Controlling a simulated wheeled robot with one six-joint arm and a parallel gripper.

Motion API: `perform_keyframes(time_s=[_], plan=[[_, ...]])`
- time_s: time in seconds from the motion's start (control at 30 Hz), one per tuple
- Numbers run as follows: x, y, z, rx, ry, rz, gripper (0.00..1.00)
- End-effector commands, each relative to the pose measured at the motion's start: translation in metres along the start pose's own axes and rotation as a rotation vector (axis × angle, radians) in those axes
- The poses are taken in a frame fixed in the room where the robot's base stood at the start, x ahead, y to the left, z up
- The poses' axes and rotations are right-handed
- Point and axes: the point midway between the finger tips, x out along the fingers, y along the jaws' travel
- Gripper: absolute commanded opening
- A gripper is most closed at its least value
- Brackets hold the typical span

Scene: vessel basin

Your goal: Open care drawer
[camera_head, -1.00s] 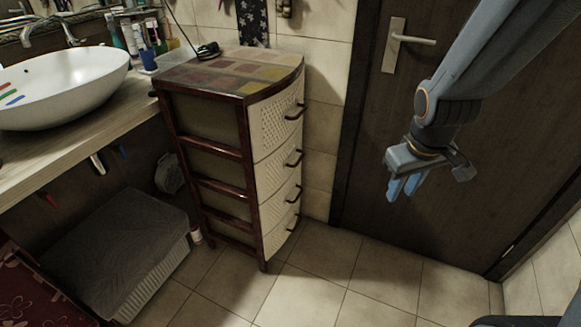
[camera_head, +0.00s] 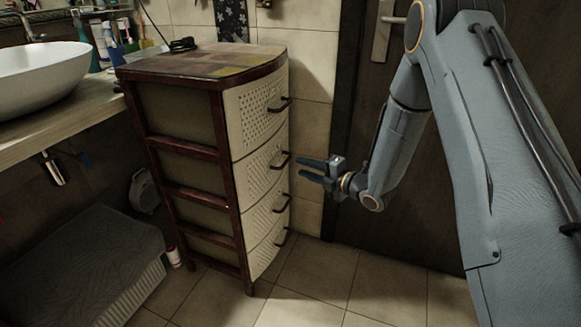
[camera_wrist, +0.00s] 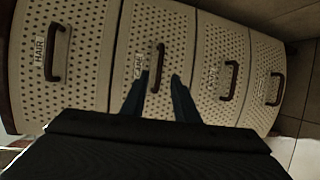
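The dresser's care drawer (camera_head: 262,168) is the second from the top, a cream perforated front with a dark handle (camera_head: 281,160). It is closed. In the wrist view the care drawer front (camera_wrist: 190,60) bears a small label (camera_wrist: 139,66) that seems to read CARE, beside its handle (camera_wrist: 155,68). My gripper (camera_head: 302,168) is open and empty, just right of that handle in the head view, with a small gap. In the wrist view the two fingertips (camera_wrist: 159,76) point at the drawer, one on each side of the handle's near end.
The HAIR drawer (camera_wrist: 62,50) is above and two more drawers (camera_head: 266,210) are below, all closed. A basin (camera_head: 40,80) on a wooden counter stands at left. A dark door (camera_head: 345,235) is behind my arm. The tiled floor (camera_head: 320,275) before the dresser is clear.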

Motion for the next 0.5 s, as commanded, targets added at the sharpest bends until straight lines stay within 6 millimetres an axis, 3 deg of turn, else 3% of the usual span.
perform_keyframes(time_s=[0.3,0.5], plan=[[0.047,0.001,-0.001,0.001,0.0,0.001,0.28],[0.067,0.0,0.0,0.002,0.0,-0.001,0.28]])
